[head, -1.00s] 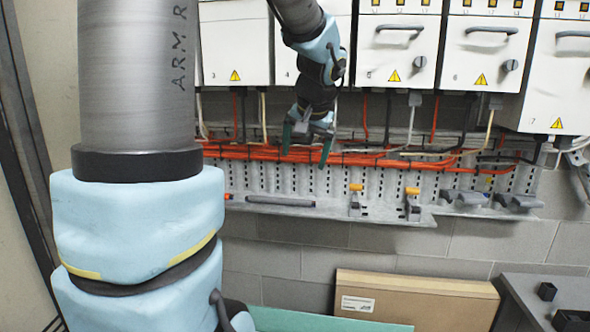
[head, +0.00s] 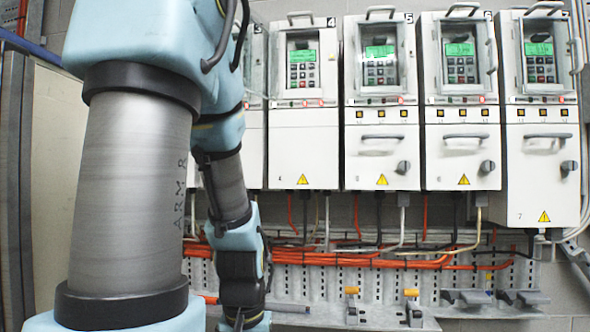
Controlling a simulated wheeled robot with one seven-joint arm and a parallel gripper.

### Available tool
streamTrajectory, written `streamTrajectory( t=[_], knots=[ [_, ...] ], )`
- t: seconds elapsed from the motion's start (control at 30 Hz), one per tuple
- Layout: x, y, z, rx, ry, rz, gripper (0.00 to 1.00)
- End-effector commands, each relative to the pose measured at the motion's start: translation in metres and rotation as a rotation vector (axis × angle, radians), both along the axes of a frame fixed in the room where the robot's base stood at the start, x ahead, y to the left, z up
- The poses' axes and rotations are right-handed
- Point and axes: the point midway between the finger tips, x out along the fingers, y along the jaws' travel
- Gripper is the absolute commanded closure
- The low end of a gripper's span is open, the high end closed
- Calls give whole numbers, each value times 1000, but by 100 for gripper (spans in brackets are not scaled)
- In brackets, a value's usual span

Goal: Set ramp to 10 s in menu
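A row of white drive cabinets hangs on the wall. Drive 4 (head: 303,145), drive 5 (head: 382,160), drive 6 (head: 462,160) and drive 7 (head: 543,190) show clearly. Each has a framed panel with a lit green display and a small keypad: display 4 (head: 303,56), display 5 (head: 380,51), display 6 (head: 460,49), display 7 (head: 540,49). The display text is too small to read. My gripper (head: 245,322) is cut off by the bottom edge, low and left of these panels. Its fingertips are hidden, so its opening cannot be told.
My arm covers the left side and part of the leftmost cabinets. Below the drives, orange cables (head: 350,258) run along a perforated grey tray (head: 335,285). Yellow-topped clips (head: 411,300) stand on it. Drives 5 to 7 carry lower handles and grey knobs (head: 487,167).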

Motion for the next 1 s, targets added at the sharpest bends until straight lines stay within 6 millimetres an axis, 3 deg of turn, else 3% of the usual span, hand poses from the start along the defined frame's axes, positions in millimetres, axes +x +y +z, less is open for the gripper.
streamTrajectory(
  t=[0.93, 1.0],
  knots=[
    [0, 0, 0, 0, 0, -1, 0],
    [0, 0, 0, 0, 0, -1, 6]
  ],
)
